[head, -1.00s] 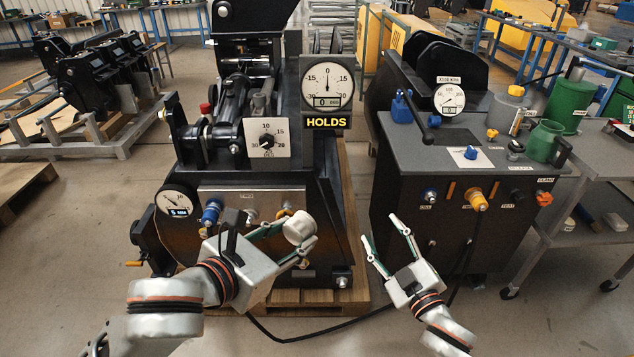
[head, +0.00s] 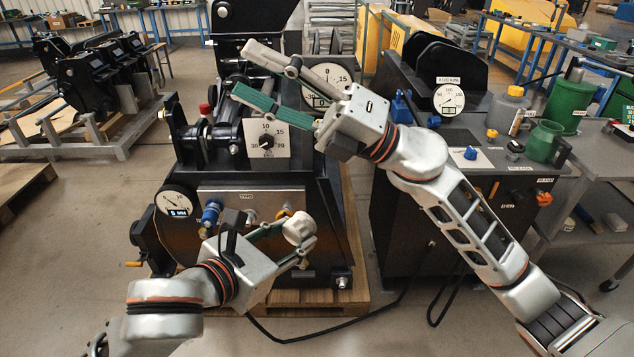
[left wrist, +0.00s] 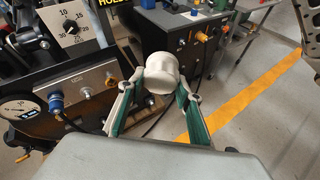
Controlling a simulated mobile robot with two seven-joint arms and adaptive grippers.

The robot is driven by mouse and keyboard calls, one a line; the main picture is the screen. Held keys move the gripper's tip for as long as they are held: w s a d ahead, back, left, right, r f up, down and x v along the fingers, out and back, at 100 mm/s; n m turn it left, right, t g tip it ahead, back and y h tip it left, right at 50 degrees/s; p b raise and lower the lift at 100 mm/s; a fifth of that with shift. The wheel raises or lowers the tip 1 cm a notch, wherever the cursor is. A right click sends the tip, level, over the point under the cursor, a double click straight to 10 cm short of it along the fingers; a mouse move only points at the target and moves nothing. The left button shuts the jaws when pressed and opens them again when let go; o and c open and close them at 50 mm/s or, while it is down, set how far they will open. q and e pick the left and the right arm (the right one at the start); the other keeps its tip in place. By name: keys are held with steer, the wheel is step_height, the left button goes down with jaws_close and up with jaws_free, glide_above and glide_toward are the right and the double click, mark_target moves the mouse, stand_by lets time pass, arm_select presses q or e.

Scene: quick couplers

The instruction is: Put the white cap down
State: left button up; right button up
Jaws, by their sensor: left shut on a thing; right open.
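The white cap (head: 298,228) is held between the fingertips of my left gripper (head: 297,242), in front of the lower part of the left black machine. In the left wrist view the cap (left wrist: 158,66) is a round white piece with a wider end facing the camera, with a finger on each side. It is held clear of any surface. My right gripper (head: 243,68) is open and empty, its fingers spread, in front of the upper part of the left machine. It partly covers the dial gauge there.
The left machine's panel (head: 262,200) carries a blue coupler (head: 211,213) and other fittings. The right console's grey top (head: 400,135) holds a white-dial gauge (head: 449,98) and a green jug (head: 544,141). My right arm crosses in front of the console. A wooden pallet (head: 340,303) lies below.

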steer(key=s+a+n+g+h, duration=0.4)
steer(key=s+a+n+g, duration=0.1)
steer(key=s+n, duration=0.15)
steer(key=t+h, duration=0.5)
steer(key=h, duration=1.1)
glide_toward(298, 220)
steer(key=x, duration=1.1)
steer(key=shift+f, duration=0.25)
steer(key=shift+c, duration=0.5)
